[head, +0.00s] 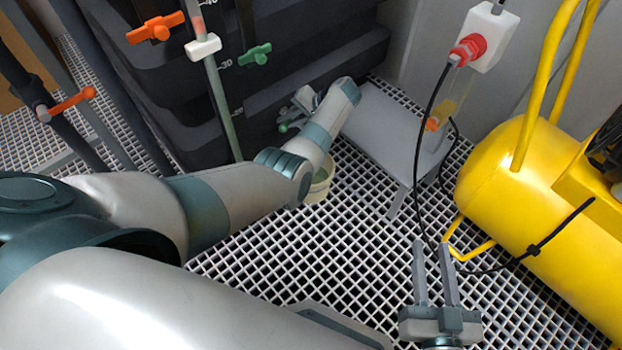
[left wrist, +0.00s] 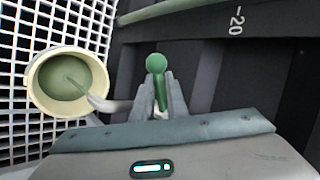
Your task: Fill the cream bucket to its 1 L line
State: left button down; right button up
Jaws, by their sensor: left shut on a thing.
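The cream bucket (head: 319,187) stands on the grating beside the dark tank, partly hidden by my left arm in the head view. In the left wrist view the bucket (left wrist: 97,62) holds greenish liquid (left wrist: 62,84). A pale spout (left wrist: 115,105) points over its rim, and a thin stream appears to run into it. I cannot make out a 1 L line. My left gripper (left wrist: 161,88) is shut on a green tap handle (left wrist: 156,64) to the right of the bucket. My right gripper (head: 434,272) is open and empty above the grating at lower right.
The dark tank (head: 310,60) bears a level scale, an orange-handled valve (head: 155,28) and another green-handled valve (head: 255,54). A grey stand (head: 375,125) is right of the bucket. A yellow compressor (head: 510,165) with a black cable is at right. Open grating (head: 345,250) lies between.

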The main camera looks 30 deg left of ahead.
pick_arm(q)
jog(key=a+m+t+p, duration=0.1)
jog(key=m+t+p, duration=0.1)
jog(key=p, duration=0.3)
jog(key=shift+a+m, duration=0.2)
jog(key=shift+m, duration=0.3)
jog(key=m+t+p, duration=0.1)
jog(key=a+m+t+p, duration=0.1)
jog(key=p, duration=0.1)
jog(key=m+t+h+p, duration=0.1)
jog(key=p, duration=0.1)
jog(key=shift+w+a+r, duration=0.1)
jog(key=shift+w+a, duration=0.15)
jog(key=shift+w, duration=0.05)
